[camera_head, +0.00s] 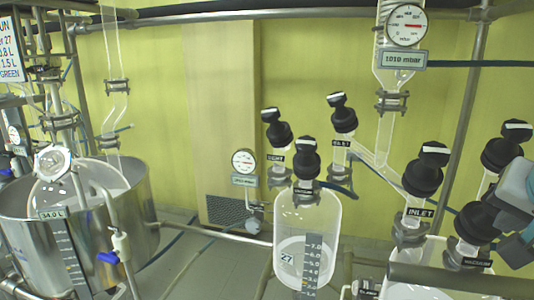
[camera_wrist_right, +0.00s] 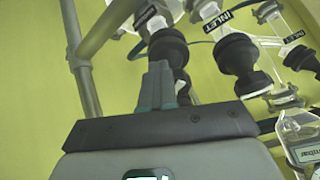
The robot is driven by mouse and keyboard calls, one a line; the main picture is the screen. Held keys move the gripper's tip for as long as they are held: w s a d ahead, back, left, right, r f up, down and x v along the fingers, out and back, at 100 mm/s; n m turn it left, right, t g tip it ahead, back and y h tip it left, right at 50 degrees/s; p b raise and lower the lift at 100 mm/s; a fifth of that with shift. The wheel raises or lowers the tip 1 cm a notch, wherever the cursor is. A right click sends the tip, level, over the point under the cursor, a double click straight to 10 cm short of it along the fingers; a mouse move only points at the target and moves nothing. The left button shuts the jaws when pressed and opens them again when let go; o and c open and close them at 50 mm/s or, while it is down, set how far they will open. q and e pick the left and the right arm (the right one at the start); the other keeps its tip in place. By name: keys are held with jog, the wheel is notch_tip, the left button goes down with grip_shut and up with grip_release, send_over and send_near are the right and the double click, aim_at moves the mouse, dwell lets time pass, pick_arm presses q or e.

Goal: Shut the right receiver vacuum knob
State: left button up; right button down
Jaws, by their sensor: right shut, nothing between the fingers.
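The vacuum knob (camera_head: 478,222) is a black knob on a glass valve at the lower right of the head view. A label (camera_head: 477,262) below it seems to read VACUUM. My right gripper (camera_head: 500,228) comes in from the right edge, close beside this knob. In the right wrist view the grey fingers (camera_wrist_right: 158,86) are together and empty. A black knob (camera_wrist_right: 168,45) stands just behind their tips, partly hidden by them; I cannot tell whether they touch. The knob's white marking is not clear in this view. My left gripper is not in view.
The INLET knob (camera_head: 426,168) stands left of the vacuum knob, and another black knob (camera_head: 505,146) stands above it. A glass receiver (camera_head: 305,215) and a steel vessel (camera_head: 130,215) stand further left. A grey horizontal pipe (camera_head: 450,279) runs in front below.

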jog(key=shift+w+a+r+p, duration=0.35)
jog(key=shift+w+a, duration=0.15)
jog(key=shift+a, duration=0.1)
jog(key=shift+w+a+r+p, duration=0.25)
jog(key=shift+w+p, duration=0.1)
jog(key=shift+w, duration=0.1)
jog(key=shift+f, duration=0.1)
